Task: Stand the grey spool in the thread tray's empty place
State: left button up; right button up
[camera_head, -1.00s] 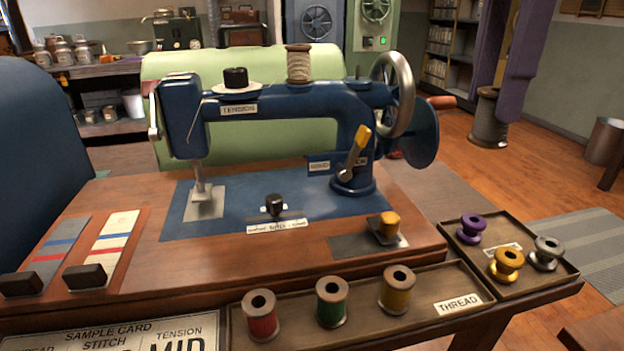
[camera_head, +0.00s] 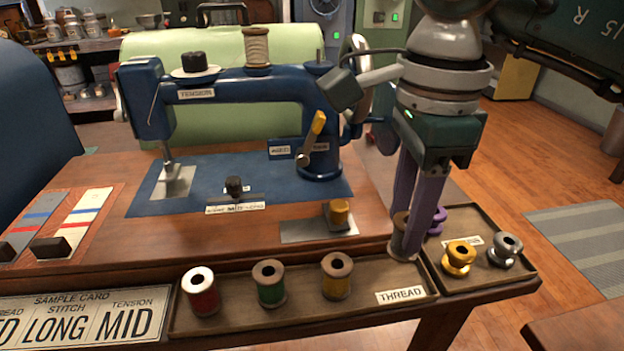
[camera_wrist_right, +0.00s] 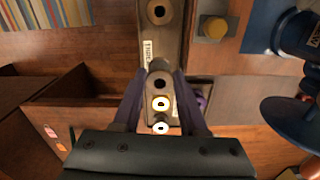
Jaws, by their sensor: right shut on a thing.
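My right gripper (camera_head: 411,243) points down at the right end of the thread tray (camera_head: 365,292). Its purple fingers are shut on a spool with brownish flanges, the grey spool (camera_head: 400,228), held upright. Its lower flange shows by the tray's back right corner; I cannot tell whether it touches. In the wrist view the grey spool (camera_wrist_right: 159,65) sits between the fingertips, in line with the tray. Red (camera_head: 201,292), green (camera_head: 269,283) and yellow (camera_head: 336,276) spools stand in the tray. The THREAD label is at its front right. My left gripper is out of view.
The bobbin tray (camera_head: 478,222) adjoins on the right, with purple (camera_head: 437,220), gold (camera_head: 459,258) and grey (camera_head: 505,250) bobbins close to my fingers. The blue sewing machine (camera_head: 235,100) stands behind. A yellow-topped block (camera_head: 339,215) sits on the wooden base behind the yellow spool.

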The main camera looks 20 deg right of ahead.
aim_at(395, 249)
notch_tip(395, 249, down, 5)
jog(key=shift+f+b, duration=0.1)
jog(key=shift+b, duration=0.4)
jog(key=shift+f, duration=0.1)
jog(key=o, duration=1)
